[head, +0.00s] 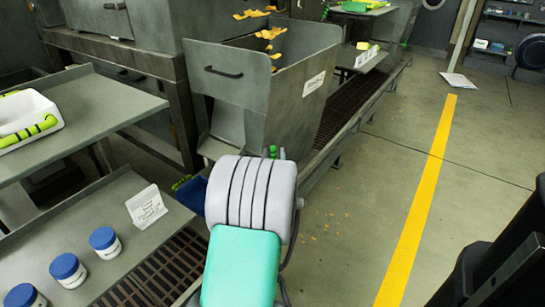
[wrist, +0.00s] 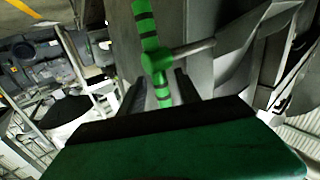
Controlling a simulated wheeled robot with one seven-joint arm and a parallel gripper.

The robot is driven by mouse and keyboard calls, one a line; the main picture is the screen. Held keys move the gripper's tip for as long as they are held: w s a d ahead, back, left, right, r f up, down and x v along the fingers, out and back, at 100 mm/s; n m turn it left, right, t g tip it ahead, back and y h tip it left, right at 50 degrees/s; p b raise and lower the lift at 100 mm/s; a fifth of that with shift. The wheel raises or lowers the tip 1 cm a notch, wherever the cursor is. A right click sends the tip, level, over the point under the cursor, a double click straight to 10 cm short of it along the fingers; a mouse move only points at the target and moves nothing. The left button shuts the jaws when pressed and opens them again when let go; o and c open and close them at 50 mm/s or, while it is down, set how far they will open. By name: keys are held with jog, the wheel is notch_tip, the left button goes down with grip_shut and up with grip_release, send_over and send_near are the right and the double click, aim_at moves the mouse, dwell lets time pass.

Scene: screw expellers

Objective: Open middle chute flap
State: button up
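In the wrist view, a green handle with dark bands (wrist: 150,40) runs down from the top. A grey metal rod (wrist: 193,47) joins it from the right, beside grey metal panels (wrist: 240,30). My gripper (wrist: 161,92) has one dark finger on each side of the handle's lower part, with gaps visible, so it looks open around it. In the head view, a grey metal chute hopper (head: 290,95) stands ahead. A small green handle end (head: 272,151) shows just beyond my arm, which hides most of the handle and my gripper. I cannot make out the flap's edges or whether it is open.
A grey bench with a lower shelf (head: 95,215) stands at left, holding blue-lidded jars (head: 105,242) and a card (head: 146,205). A blue bin (head: 190,192) is left of my arm. Open floor with a yellow line (head: 425,195) lies to the right.

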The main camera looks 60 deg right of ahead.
jog(key=shift+w+d, duration=0.1)
grip_shut()
dwell(0.4)
dwell(1.0)
